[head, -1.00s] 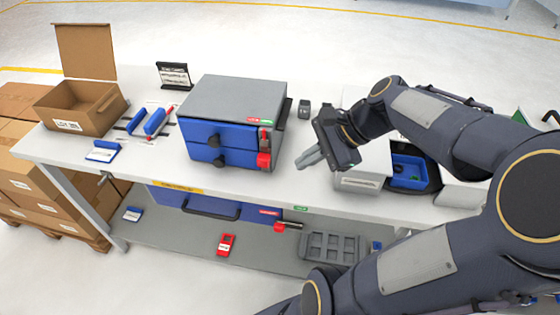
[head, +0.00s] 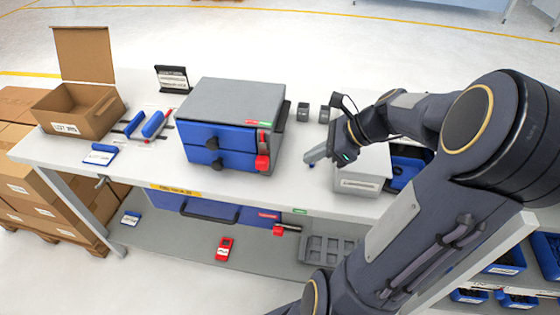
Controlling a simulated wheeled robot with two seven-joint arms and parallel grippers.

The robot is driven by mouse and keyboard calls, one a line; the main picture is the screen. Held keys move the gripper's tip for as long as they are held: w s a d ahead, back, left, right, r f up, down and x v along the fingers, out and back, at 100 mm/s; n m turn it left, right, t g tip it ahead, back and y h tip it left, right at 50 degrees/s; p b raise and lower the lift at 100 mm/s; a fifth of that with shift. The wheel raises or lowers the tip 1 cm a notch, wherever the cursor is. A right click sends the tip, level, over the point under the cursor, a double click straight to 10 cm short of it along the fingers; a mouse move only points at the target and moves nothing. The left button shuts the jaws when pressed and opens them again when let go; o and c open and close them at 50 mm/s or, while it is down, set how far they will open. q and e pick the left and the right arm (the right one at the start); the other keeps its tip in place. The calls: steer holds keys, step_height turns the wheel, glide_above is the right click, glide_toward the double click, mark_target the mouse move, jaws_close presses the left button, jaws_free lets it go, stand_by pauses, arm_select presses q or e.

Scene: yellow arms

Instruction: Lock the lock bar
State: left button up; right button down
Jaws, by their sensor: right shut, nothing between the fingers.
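A grey cabinet (head: 235,97) with two blue drawers (head: 210,148) and dark knobs stands on the table. At the right edge of its front is an upright bar (head: 262,141) with a red block (head: 262,163) at its lower end; this looks like the lock bar, but whether it is locked I cannot tell. A second red block with a short metal bar (head: 286,228) sits at the right end of the blue drawer (head: 212,206) under the tabletop. My right gripper (head: 311,158) is shut and empty, to the right of the cabinet and apart from it. My left gripper is not in view.
A white box (head: 359,184) stands close to the right of my right gripper. Small grey blocks (head: 303,112) stand behind it. An open cardboard box (head: 78,112) and blue-handled items (head: 153,124) are at the left. The tabletop before the cabinet is clear.

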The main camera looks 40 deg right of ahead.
mark_target(263, 160)
steer(key=w+a+f, duration=0.4)
steer(key=w+a, duration=0.1)
steer(key=w, duration=0.1)
steer(key=shift+a, duration=0.1)
steer(key=w+a, duration=0.1)
steer(key=w+a+p, duration=0.1)
steer(key=w, duration=0.1)
steer(key=shift+w+a, duration=0.15)
steer(key=shift+a, duration=0.15)
stand_by(0.4)
